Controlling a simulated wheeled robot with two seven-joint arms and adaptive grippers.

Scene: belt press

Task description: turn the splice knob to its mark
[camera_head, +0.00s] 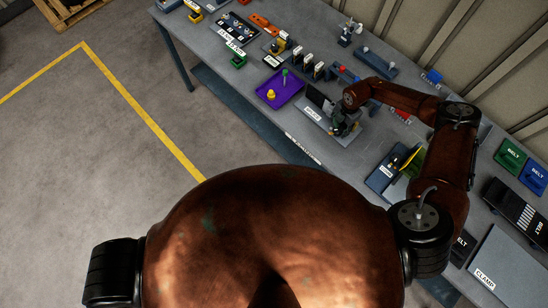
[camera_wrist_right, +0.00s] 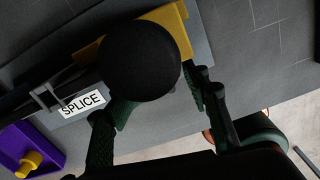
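The splice station stands on the bench, a grey plate (camera_head: 345,137) with a white SPLICE label (camera_head: 312,114); the label also shows in the right wrist view (camera_wrist_right: 82,104). The round black splice knob (camera_wrist_right: 140,60) is large in the right wrist view, with a yellow part (camera_wrist_right: 172,22) behind it. My right gripper (camera_wrist_right: 158,100) has its fingers spread at the knob. The left fingertip is partly hidden by the knob; the right one is beside it with a thin gap. In the head view my right gripper (camera_head: 343,123) covers the knob. I see no mark. My left gripper is out of view.
A purple tray (camera_head: 266,99) with a yellow knobbed piece (camera_head: 271,94) lies left of the station. A blue-grey block with yellow and black parts (camera_head: 385,178) is to the right. Other labelled fixtures line the bench; a wall runs behind.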

